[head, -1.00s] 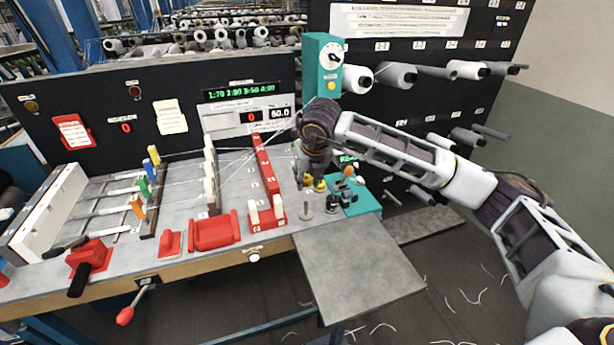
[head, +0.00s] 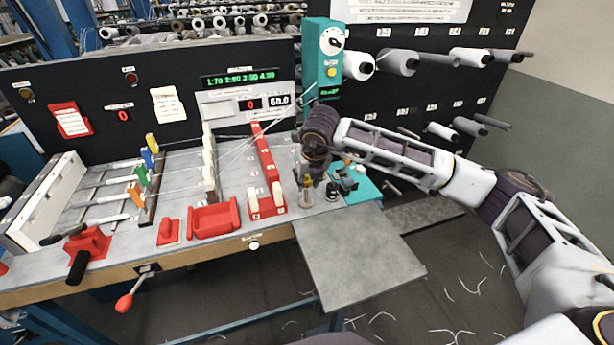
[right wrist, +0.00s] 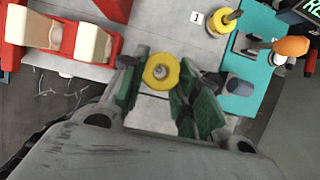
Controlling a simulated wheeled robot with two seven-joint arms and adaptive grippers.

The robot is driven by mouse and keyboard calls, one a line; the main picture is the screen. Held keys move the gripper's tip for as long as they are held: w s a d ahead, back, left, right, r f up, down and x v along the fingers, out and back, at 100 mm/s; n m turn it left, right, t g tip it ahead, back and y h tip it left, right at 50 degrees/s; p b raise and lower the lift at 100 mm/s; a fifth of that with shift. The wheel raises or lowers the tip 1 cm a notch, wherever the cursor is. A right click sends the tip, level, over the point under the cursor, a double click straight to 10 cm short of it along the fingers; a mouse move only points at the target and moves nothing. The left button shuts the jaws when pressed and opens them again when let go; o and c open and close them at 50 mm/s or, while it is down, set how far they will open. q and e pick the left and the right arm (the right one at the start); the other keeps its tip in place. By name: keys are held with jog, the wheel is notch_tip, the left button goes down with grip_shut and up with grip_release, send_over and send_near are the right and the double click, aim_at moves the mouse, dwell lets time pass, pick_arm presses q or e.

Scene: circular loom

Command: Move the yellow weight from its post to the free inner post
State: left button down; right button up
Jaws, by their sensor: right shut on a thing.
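The yellow weight (right wrist: 161,71) is a round ring between the two fingers of my right gripper (right wrist: 160,90) in the right wrist view. The gripper is shut on it. A grey centre shows in its hole; I cannot tell whether that is a post. In the head view, my right gripper (head: 307,184) points down over the front post area, with a bit of yellow between its fingers. Another yellow piece (right wrist: 225,20) sits on a post beside label 1 in the right wrist view. The free inner post cannot be picked out clearly. My left gripper is not in view.
A teal base (right wrist: 250,65) with knobs and an orange-topped lever (right wrist: 291,46) stands close to the right. A red block with cream keys (head: 265,203) is close to the left. A bare grey shelf (head: 355,255) lies in front.

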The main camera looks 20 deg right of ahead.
aim_at(308, 185)
jog(key=shift+f, duration=0.3)
jog(key=shift+f+b, duration=0.85)
jog(key=shift+f, duration=0.25)
dwell(0.7)
jog(key=shift+f+b, duration=0.2)
jog(key=shift+b, duration=0.25)
jog(key=shift+f+b, duration=0.7)
jog(key=shift+f, duration=0.05)
jog(key=o, duration=1.2)
